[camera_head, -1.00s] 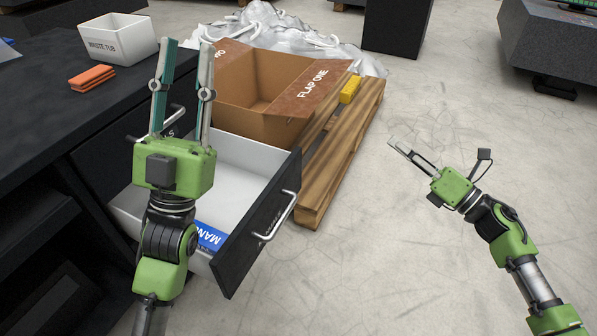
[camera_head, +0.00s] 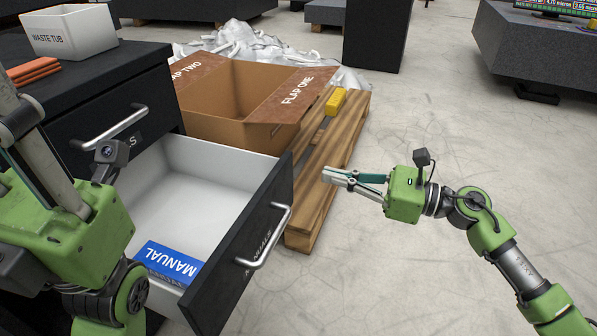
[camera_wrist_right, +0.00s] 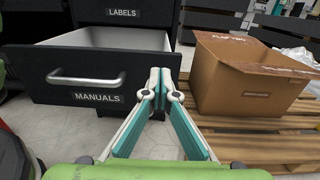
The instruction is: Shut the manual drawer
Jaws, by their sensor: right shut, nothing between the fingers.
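The manuals drawer (camera_head: 215,190) is pulled out from the black cabinet, with a white inside, a dark front and a silver handle (camera_head: 268,238). A blue manual (camera_head: 168,263) lies in it near the front. In the right wrist view, its front (camera_wrist_right: 105,78) reads MANUALS and faces me, with the handle (camera_wrist_right: 86,78) on the left. My right gripper (camera_head: 326,175) is shut and empty, to the right of the drawer front and apart from it in the head view. It also shows in the right wrist view (camera_wrist_right: 160,75). My left gripper is at the left edge, its fingertips out of frame.
An open cardboard box (camera_head: 235,105) and a yellow block (camera_head: 335,101) are on a wooden pallet (camera_head: 335,150) behind the drawer. A closed labels drawer (camera_wrist_right: 124,13) is above. A waste tub (camera_head: 68,32) stands on the cabinet top. Floor at right is clear.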

